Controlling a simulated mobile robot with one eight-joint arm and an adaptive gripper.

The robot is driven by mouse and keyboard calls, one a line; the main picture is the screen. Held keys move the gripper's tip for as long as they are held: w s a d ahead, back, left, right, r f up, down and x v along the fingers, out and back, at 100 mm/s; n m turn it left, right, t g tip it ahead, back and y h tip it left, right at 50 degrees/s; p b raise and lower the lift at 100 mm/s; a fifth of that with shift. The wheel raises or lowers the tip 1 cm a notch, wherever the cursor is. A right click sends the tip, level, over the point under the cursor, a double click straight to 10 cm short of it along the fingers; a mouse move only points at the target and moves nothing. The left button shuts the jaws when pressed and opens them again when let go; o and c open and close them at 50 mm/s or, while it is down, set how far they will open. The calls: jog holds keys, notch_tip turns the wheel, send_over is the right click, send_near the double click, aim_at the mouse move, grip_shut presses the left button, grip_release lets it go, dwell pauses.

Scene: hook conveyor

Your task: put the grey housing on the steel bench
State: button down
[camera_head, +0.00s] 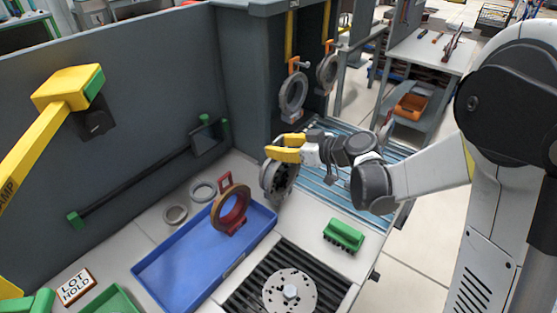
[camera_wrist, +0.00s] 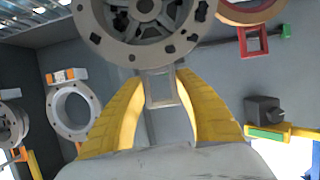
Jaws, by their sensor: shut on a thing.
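My gripper (camera_head: 287,148) has yellow fingers and is shut on the top tab of the round grey housing (camera_head: 277,181). The housing hangs upright below the fingers, near the right end of the blue tray; whether it touches the bench top is unclear. In the wrist view, my gripper (camera_wrist: 160,80) pinches the tab between both fingers, and the housing (camera_wrist: 150,52) shows a hub, spokes and rim holes, cut off at the top. A pale bench top (camera_head: 312,218) lies below and right of the housing. Which surface is the steel bench is not certain.
The blue tray (camera_head: 175,262) holds a red-brown ring housing (camera_head: 231,208). Two grey rings (camera_head: 203,190) lie behind it. A green block (camera_head: 344,236) and a slatted fixture with a disc (camera_head: 290,291) stand in front. Grey parts hang from orange hooks (camera_head: 294,92) behind. Another table (camera_head: 425,52) stands at back right.

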jog(key=shift+f+b, duration=0.9)
jog(key=shift+f, duration=1.05)
jog(key=shift+f, duration=0.15)
jog(key=c, duration=1)
grip_release()
jog(key=shift+o, duration=0.2)
